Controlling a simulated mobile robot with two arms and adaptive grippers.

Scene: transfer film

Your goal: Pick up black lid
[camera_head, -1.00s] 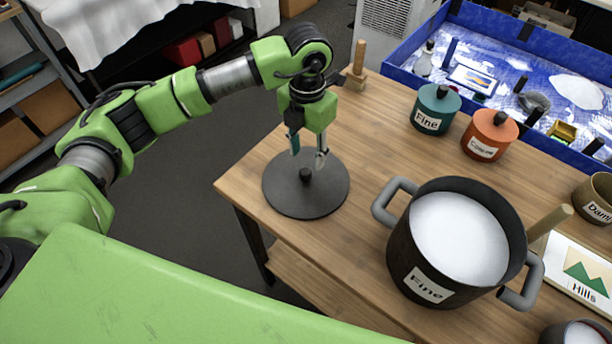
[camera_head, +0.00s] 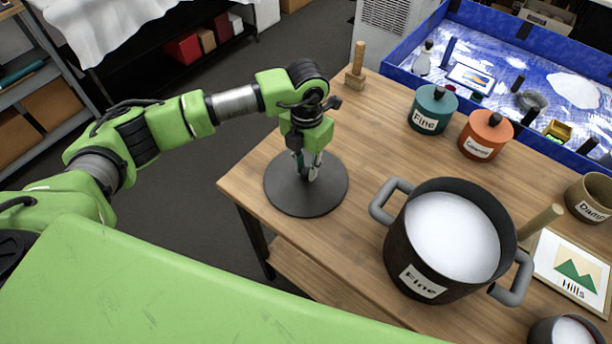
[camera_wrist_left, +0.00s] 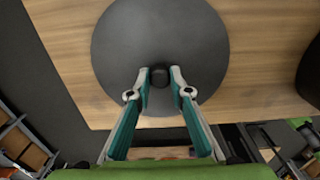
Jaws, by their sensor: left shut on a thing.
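The black lid (camera_head: 283,196) is a flat dark disc lying on the left part of the wooden table, near its edge. My left gripper (camera_head: 310,178) points down over the lid's middle and is shut on its knob. In the left wrist view the lid (camera_wrist_left: 160,30) fills the upper middle, and its small black knob (camera_wrist_left: 159,77) sits between the two fingertips of my left gripper (camera_wrist_left: 160,80). The lid appears to rest on the table. In the head view the knob is hidden by the fingers. My right gripper is not in view.
A black pot (camera_head: 400,245) labelled "Fine", full of white material, stands right of the lid. Teal (camera_head: 427,118) and orange (camera_head: 480,146) lidded jars stand behind it. A wooden tool (camera_head: 356,75) stands at the back left corner. A blue-walled tray (camera_head: 410,78) lies beyond the table.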

